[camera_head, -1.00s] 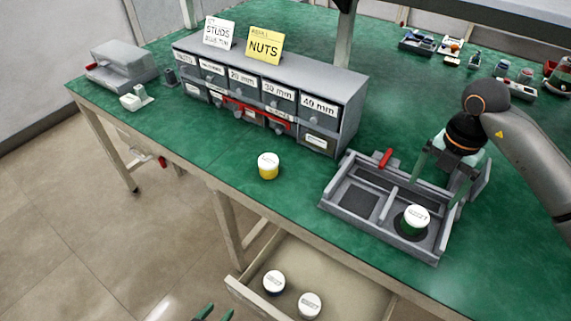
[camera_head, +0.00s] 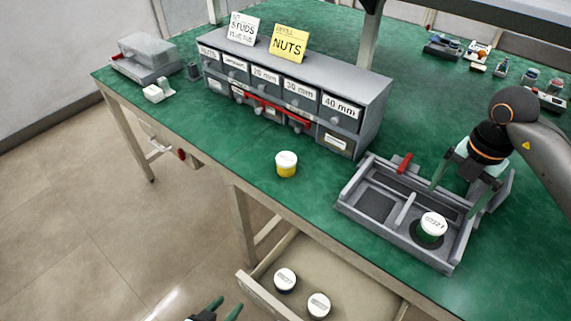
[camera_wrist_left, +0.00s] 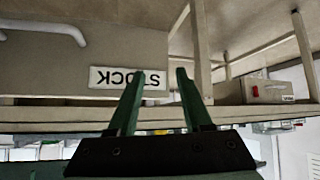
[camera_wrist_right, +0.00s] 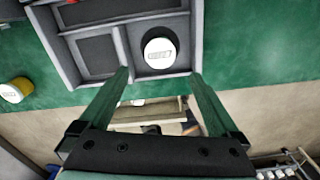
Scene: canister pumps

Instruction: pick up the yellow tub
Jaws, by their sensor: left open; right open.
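The yellow tub (camera_head: 286,165) has a white lid and stands upright on the green bench top, in front of the drawer cabinet and left of the grey tray. It also shows at the left edge of the right wrist view (camera_wrist_right: 17,90). My left gripper (camera_head: 222,309) is low at the bottom of the head view, below the bench top and apart from the tub. In the left wrist view its fingers (camera_wrist_left: 157,95) are open and empty. My right gripper (camera_head: 468,190) is open and empty above the tray's right side; its fingers also show in the right wrist view (camera_wrist_right: 160,78).
The grey tray (camera_head: 352,208) holds a green tub (camera_head: 432,227) with a white lid. The drawer cabinet (camera_head: 371,102) stands behind. An open drawer (camera_head: 262,293) below the bench front holds two white-lidded tubs. The bench around the yellow tub is clear.

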